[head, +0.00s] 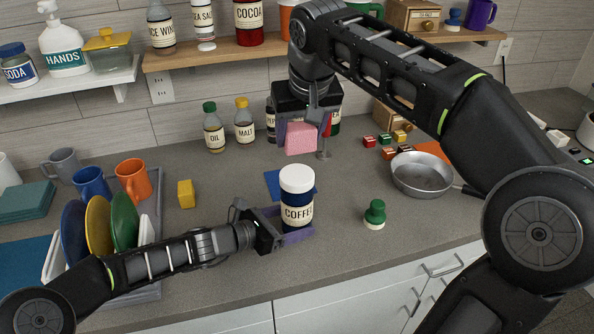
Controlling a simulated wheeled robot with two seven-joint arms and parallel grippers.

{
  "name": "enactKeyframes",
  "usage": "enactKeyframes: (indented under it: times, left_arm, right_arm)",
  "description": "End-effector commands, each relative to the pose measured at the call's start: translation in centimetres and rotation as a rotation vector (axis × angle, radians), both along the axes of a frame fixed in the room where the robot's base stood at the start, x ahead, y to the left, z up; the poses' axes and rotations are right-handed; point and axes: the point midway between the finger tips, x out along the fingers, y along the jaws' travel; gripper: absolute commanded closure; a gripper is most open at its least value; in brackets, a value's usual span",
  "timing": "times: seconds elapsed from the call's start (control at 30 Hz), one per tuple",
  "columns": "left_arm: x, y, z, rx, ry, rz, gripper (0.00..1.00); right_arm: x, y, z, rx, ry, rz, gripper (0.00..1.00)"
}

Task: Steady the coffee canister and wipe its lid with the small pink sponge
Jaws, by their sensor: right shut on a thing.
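The coffee canister (297,199), dark blue with a white lid (297,178) and a cream COFFEE label, stands upright on the grey counter. My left gripper (288,225) is low at the canister, with one purple finger in front of its base and the other behind it. Whether the fingers press on it, I cannot tell. My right gripper (303,128) points down behind and above the canister, shut on the small pink sponge (300,139). The sponge is apart from the lid.
A blue cloth (273,184) lies behind the canister. A green-knobbed stamp-like item (375,214) and a metal pan (422,175) are to the right. A yellow block (186,194) and a dish rack (150,292) with plates are left. Oil (213,132) and malt (244,124) bottles stand behind.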

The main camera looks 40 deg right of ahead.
Motion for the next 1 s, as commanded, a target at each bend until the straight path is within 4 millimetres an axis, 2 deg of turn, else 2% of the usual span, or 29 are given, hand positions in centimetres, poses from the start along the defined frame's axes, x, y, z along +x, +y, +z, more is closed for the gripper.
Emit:
enactKeyframes:
  times: [0.03,0.2,0.57,0.77,1.0]
  left_arm:
    - [0.0,0.0,0.0,0.0,0.0,0.0,0.2]
    - [0.0,0.0,0.0,0.0,0.0,0.0,0.07]
    - [0.1,0.4,0.1,0.0,0.0,0.001,0.06]
    - [0.2,2.7,0.9,0.0,-0.001,0.003,0.06]
    - [0.2,7.5,2.3,0.0,-0.002,0.003,0.06]
  right_arm:
    - [0.0,0.0,0.0,0.0,0.0,0.0,0.82]
    - [0.0,0.0,0.0,0.0,0.0,0.0,0.82]
    - [0.0,0.0,0.0,0.0,0.0,0.0,0.82]
    - [0.0,0.0,0.0,0.0,0.0,0.0,0.82]
    - [0.0,0.0,0.0,0.0,0.0,0.0,0.82]
